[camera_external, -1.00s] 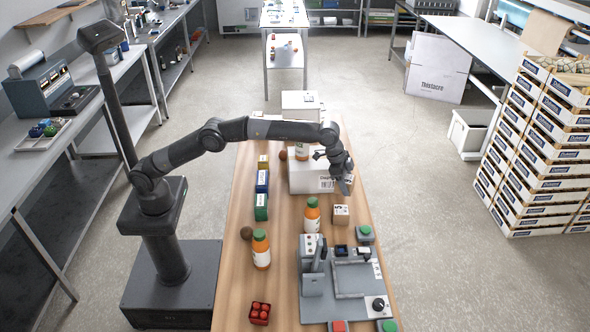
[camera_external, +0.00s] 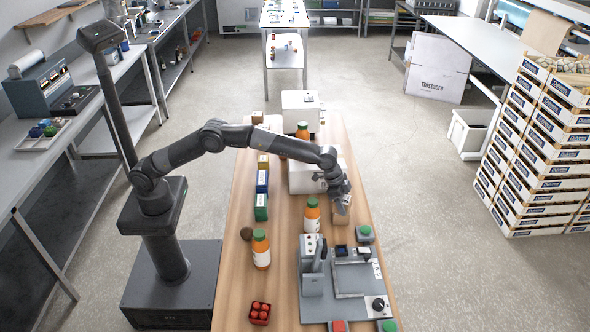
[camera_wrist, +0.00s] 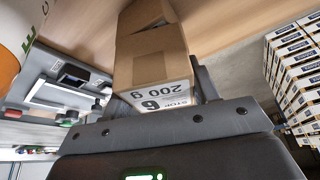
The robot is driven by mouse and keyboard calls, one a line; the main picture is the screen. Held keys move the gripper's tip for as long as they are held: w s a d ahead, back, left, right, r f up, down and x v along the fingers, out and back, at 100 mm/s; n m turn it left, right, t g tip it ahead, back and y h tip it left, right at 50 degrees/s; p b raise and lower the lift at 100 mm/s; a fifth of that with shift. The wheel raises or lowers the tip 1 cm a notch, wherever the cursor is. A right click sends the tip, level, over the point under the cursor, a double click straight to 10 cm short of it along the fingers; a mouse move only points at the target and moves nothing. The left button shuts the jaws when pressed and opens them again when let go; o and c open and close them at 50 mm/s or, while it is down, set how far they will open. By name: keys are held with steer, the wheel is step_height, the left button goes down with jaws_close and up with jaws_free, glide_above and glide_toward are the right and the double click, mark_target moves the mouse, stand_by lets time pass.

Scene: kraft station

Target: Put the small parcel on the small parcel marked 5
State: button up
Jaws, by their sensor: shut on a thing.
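My gripper (camera_external: 340,194) is shut on a small brown parcel (camera_wrist: 150,62), with a dark finger on each side. The parcel's white label reads 6 and 200 g, upside down in the wrist view. Another brown parcel (camera_wrist: 146,14) shows just beyond it. In the external view a brown parcel (camera_external: 342,217) is directly below my gripper, at the table's right side; this is where the parcel marked 5 stood. The gripper hides its upper part. I cannot tell whether the two parcels touch.
An orange bottle (camera_external: 312,216) stands close to the left of my gripper. A white box (camera_external: 302,178) lies behind it. A grey device (camera_external: 350,275) with buttons is in front. Another orange bottle (camera_external: 261,250) and coloured boxes (camera_external: 262,182) are on the left.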

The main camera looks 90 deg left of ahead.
steer(key=shift+f, duration=0.1)
steer(key=o, duration=1.1)
steer(key=v, duration=1.3)
steer(key=s+a+r+n, duration=0.1)
steer(key=s+a+r, duration=0.3)
steer(key=s, duration=0.4)
steer(key=s+a+r+n+t, duration=0.1)
steer(key=s+a+r, duration=0.25)
steer(key=s, duration=0.55)
steer(key=s+a+r, duration=0.4)
steer(key=s, duration=0.4)
steer(key=s+a+f+n, duration=0.1)
steer(key=s+a+f, duration=0.1)
steer(key=s, duration=0.7)
steer(key=s+a+f+y, duration=0.1)
steer(key=s+a+f, duration=0.1)
steer(key=s+f, duration=0.3)
steer(key=s+a+f+n, duration=0.1)
steer(key=s+a+f, duration=0.1)
steer(key=s, duration=1.1)
steer(key=shift+f+n+y, duration=0.3)
steer(key=shift+f+y, duration=0.1)
steer(key=shift+f, duration=0.45)
